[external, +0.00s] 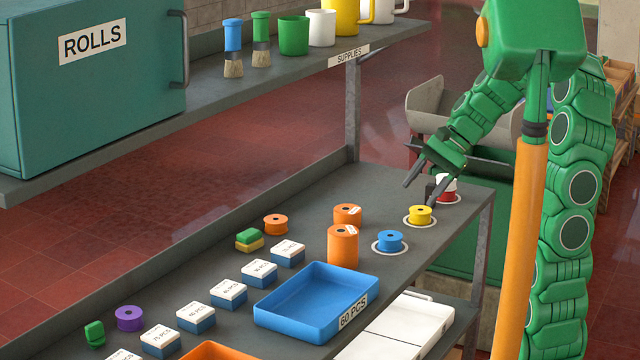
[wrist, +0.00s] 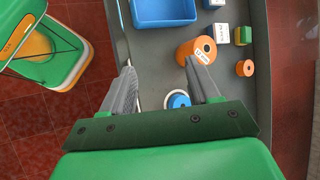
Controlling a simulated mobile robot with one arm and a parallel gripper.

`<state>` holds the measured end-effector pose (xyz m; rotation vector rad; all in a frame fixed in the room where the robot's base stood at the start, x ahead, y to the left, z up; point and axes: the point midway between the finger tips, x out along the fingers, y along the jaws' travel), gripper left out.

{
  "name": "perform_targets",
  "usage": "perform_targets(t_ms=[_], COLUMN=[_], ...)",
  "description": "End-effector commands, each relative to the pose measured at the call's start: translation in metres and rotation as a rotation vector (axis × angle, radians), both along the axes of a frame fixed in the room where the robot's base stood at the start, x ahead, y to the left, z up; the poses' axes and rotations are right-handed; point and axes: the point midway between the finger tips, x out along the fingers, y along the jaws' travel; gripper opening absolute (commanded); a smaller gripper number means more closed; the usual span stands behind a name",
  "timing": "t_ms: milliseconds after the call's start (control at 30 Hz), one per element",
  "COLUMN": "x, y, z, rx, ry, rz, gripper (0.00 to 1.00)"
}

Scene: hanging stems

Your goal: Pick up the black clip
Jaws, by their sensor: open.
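My gripper (external: 419,194) is open above the far right end of the grey table, near the yellow spool (external: 420,214) and the red-and-white spool (external: 446,188). In the wrist view my gripper (wrist: 160,62) shows two grey fingers set wide apart with nothing held between them. I cannot clearly make out the black clip. A small dark patch shows by the right finger in the external view, but I cannot tell if it is the clip or part of the finger. The wrist view shows no black clip.
A blue spool (external: 390,241) and two orange cylinders, the taller one (external: 343,247) in front, stand near my gripper. A blue tray (external: 318,302) and several white-and-blue boxes are further along the table (external: 385,180). A supply shelf (external: 260,80) runs behind.

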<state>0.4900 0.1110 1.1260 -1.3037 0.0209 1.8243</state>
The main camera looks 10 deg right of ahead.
Motion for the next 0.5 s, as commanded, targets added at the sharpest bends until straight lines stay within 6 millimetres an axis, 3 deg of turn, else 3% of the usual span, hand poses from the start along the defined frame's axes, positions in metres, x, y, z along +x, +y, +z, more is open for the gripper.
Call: perform_targets(t_ms=[267, 500], x=[0.075, 0.137], y=[-0.008, -0.029], z=[-0.007, -0.019], rx=[0.137, 0.251], ry=[0.090, 0.175], rz=[-0.204, -0.388], gripper=[0.61, 0.61])
